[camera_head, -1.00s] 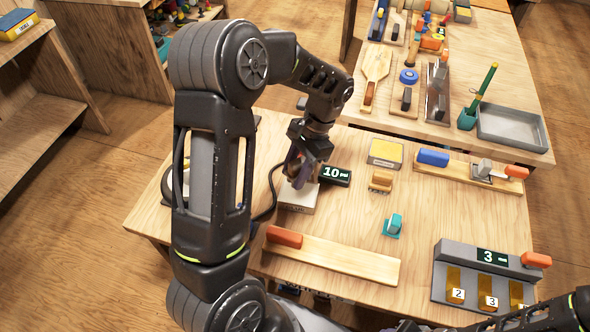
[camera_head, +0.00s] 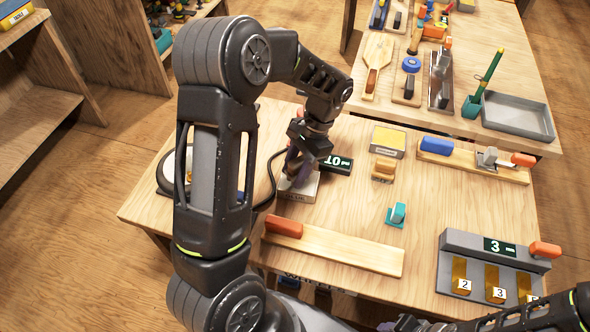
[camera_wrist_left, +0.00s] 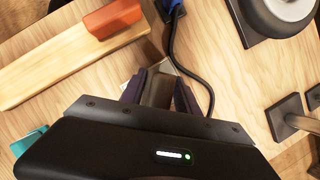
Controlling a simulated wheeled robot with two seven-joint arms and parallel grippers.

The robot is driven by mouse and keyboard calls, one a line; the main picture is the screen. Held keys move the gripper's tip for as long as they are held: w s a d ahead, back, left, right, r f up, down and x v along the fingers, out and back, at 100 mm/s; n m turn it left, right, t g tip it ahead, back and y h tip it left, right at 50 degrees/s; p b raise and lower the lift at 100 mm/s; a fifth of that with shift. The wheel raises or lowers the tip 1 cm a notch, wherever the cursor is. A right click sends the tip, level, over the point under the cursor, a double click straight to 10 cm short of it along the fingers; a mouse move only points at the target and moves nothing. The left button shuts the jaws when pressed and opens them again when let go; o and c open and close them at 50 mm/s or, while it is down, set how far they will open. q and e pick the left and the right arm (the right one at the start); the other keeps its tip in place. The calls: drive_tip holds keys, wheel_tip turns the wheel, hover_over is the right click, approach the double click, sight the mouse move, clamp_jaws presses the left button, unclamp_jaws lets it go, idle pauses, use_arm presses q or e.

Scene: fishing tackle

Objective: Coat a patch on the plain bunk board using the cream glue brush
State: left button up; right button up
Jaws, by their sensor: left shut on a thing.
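My left gripper (camera_head: 294,176) points down over a pale box with a printed label (camera_head: 301,192). My right gripper (camera_head: 408,324) is barely visible at the bottom edge.
A dark display block (camera_head: 337,166) sits beside the pale box. Another board (camera_head: 455,163) carries a blue block. A grey numbered rack (camera_head: 470,250) is at front right. A cable runs near my gripper.

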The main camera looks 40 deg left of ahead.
sight(292, 164)
use_arm(q)
drive_tip(key=shift+f+b, duration=0.35)
drive_tip(key=shift+f, duration=0.2)
idle(1.8)
drive_tip(key=shift+r, duration=0.1)
drive_tip(key=shift+r+p, duration=2.7)
drive_tip(key=shift+r, duration=0.8)
